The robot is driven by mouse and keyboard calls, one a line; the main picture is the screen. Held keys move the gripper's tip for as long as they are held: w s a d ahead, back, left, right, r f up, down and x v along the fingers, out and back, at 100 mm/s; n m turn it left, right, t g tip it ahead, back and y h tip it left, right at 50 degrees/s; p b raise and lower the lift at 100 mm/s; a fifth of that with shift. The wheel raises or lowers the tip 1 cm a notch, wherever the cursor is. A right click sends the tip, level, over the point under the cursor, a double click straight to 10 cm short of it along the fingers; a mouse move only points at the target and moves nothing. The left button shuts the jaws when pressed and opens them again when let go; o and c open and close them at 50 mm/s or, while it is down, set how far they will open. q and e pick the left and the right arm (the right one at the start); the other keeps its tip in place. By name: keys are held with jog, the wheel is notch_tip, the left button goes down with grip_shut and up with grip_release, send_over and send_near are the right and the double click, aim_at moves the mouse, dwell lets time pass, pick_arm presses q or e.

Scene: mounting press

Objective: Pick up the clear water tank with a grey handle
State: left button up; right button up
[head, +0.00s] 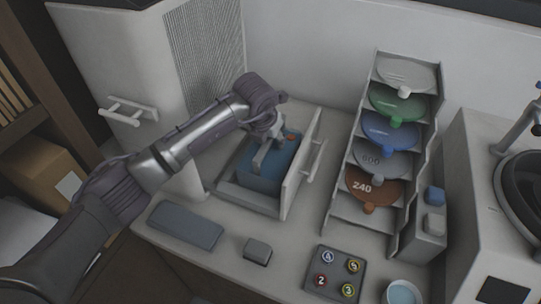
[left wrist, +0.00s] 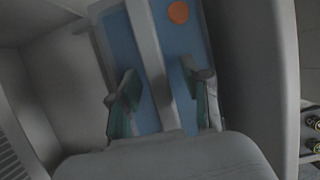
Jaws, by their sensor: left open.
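The water tank (head: 264,172) shows as a blue box with a grey handle bar across its top and an orange dot near one end. It sits in a pulled-out drawer (head: 243,203) with a white front panel. My left gripper (head: 266,145) is over the tank, pointing down. In the left wrist view the gripper (left wrist: 163,100) is open, with one finger on each side of the grey handle (left wrist: 148,60), apart from it. The blue tank top (left wrist: 182,62) lies beyond the fingers. My right gripper is not in view.
The drawer's white front panel (head: 302,165) with its handle stands close to the right of the gripper. A stepped rack (head: 343,213) of coloured discs is further right. A grey slab (head: 185,225), a small block (head: 257,250) and a button pad (head: 336,273) lie in front.

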pick_arm(q)
grip_shut()
jog(key=shift+r, duration=0.2)
